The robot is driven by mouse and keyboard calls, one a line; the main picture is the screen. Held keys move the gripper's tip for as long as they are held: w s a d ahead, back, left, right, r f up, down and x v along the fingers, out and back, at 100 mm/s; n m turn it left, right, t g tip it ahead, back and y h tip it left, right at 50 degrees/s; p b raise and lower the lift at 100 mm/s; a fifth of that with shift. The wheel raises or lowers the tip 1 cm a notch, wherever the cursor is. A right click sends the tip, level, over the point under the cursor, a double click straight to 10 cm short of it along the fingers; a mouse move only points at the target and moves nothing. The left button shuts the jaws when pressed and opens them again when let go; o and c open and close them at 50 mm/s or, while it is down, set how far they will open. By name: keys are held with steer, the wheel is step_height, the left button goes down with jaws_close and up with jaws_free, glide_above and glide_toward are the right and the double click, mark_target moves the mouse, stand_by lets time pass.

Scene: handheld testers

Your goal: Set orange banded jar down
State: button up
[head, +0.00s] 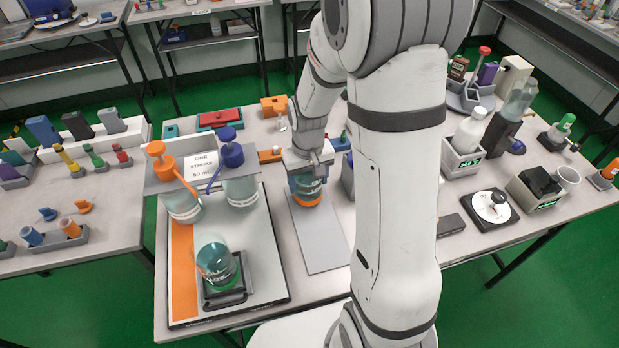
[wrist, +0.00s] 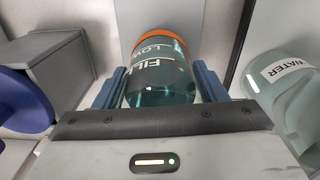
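The orange banded jar (head: 307,199) is clear with teal liquid and an orange band near its base. My gripper (head: 308,172) is above it in the head view, around its upper part. In the wrist view the jar (wrist: 160,75) lies between my two blue fingers (wrist: 158,88), which are close against its sides, and white lettering shows. The jar looks upright over the far end of a grey mat (head: 322,245). I cannot tell whether its base touches the mat.
Two pump dispensers, orange (head: 165,165) and blue (head: 232,155), stand left of the mat. Another teal jar (head: 214,262) sits on a black stand in front of them. The near part of the mat is clear. A jar marked WATER (wrist: 290,85) is at the right in the wrist view.

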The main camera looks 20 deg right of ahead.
steer(key=o, duration=0.4)
steer(key=shift+c, duration=0.2)
step_height(320, 180, up, 12)
steer(key=p, duration=0.1)
steer(key=s+r+t, duration=0.1)
steer(key=s+r, duration=0.1)
steer(key=s, duration=0.5)
steer(key=s+r+t, duration=0.1)
steer(key=s+r, duration=0.2)
steer(key=s, duration=0.5)
steer(key=shift+s+d+r+m, duration=0.15)
steer(key=shift+d+r+m, duration=0.1)
steer(key=shift+m, duration=0.15)
